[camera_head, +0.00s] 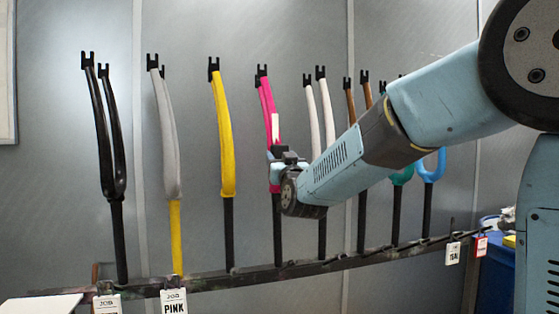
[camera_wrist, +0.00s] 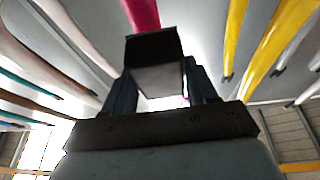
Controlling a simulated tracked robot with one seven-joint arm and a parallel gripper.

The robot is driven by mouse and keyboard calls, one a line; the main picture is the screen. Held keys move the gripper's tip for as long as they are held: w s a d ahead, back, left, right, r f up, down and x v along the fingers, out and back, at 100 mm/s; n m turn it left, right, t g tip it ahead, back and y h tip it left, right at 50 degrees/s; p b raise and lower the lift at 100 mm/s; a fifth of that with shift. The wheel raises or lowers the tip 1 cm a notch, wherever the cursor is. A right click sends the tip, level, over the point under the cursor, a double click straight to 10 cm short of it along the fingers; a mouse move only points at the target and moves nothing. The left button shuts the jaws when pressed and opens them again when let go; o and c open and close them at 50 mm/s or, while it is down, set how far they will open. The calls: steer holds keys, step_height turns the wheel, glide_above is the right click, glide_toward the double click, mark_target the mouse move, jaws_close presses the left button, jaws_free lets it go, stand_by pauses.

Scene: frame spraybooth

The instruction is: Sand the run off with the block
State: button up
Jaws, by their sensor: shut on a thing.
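A bright pink fork (camera_head: 265,100) stands upright on a dark stem in the middle of the rack. It also shows at the top of the wrist view (camera_wrist: 143,14). My gripper (camera_head: 286,158) is in front of it and hides part of its lower half. In the wrist view my gripper (camera_wrist: 160,88) is shut on a dark block (camera_wrist: 153,48), whose far edge overlaps the pink fork. I cannot tell whether the block touches the paint. A pale upright strip (camera_head: 275,127) shows at the pink fork's right side, just above my gripper. I cannot make out the run itself.
A dark rail (camera_head: 215,281) holds several forks, including yellow (camera_head: 222,130), grey (camera_head: 166,130) and black (camera_head: 106,140) ones to the left. White, brown, teal and blue forks stand close on the right, behind my arm. Job tags (camera_head: 173,303) hang from the rail.

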steer(key=shift+s+d+r, duration=0.1)
steer(key=shift+s+d, duration=0.15)
steer(key=shift+s, duration=0.65)
steer(key=shift+s+d+r, duration=0.1)
steer(key=shift+s+d, duration=0.1)
steer(key=shift+s, duration=0.7)
steer(key=shift+s, duration=0.1)
steer(key=s, duration=0.2)
steer(key=shift+s+d, duration=0.35)
steer(key=shift+s, duration=0.1)
